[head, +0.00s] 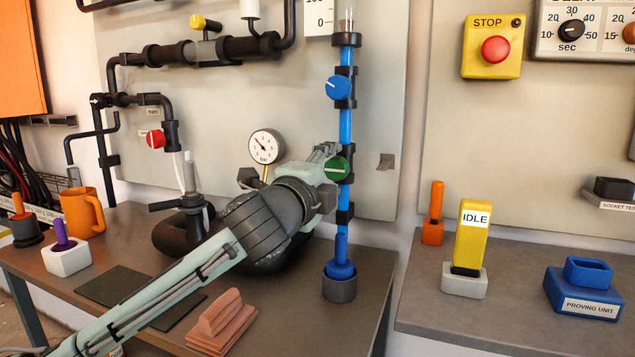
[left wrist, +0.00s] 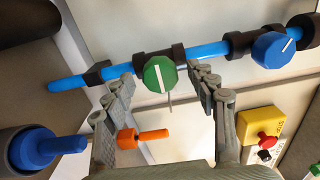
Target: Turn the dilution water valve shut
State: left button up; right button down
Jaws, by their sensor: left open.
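A blue upright pipe (head: 345,110) carries a blue knob (head: 338,87) and, lower down, a green knob (head: 338,169). No label names either as the dilution water valve. My left gripper (head: 328,172) is open at the green knob. In the left wrist view, the green knob (left wrist: 160,76) sits between the spread fingers of my left gripper (left wrist: 165,88); contact cannot be told. Its white mark runs across the blue pipe (left wrist: 210,53). The blue knob (left wrist: 272,49) is clear of the fingers. My right gripper is not in view.
A pressure gauge (head: 266,146), a red knob (head: 155,139) and black pipes (head: 190,53) are left of the blue pipe. A blue plug in a grey cup (head: 339,287) stands below it. The yellow stop box (head: 493,47) and IDLE block (head: 470,235) are at right.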

pick_arm(q)
jog(key=v, duration=0.9)
jog(key=shift+s, duration=0.2)
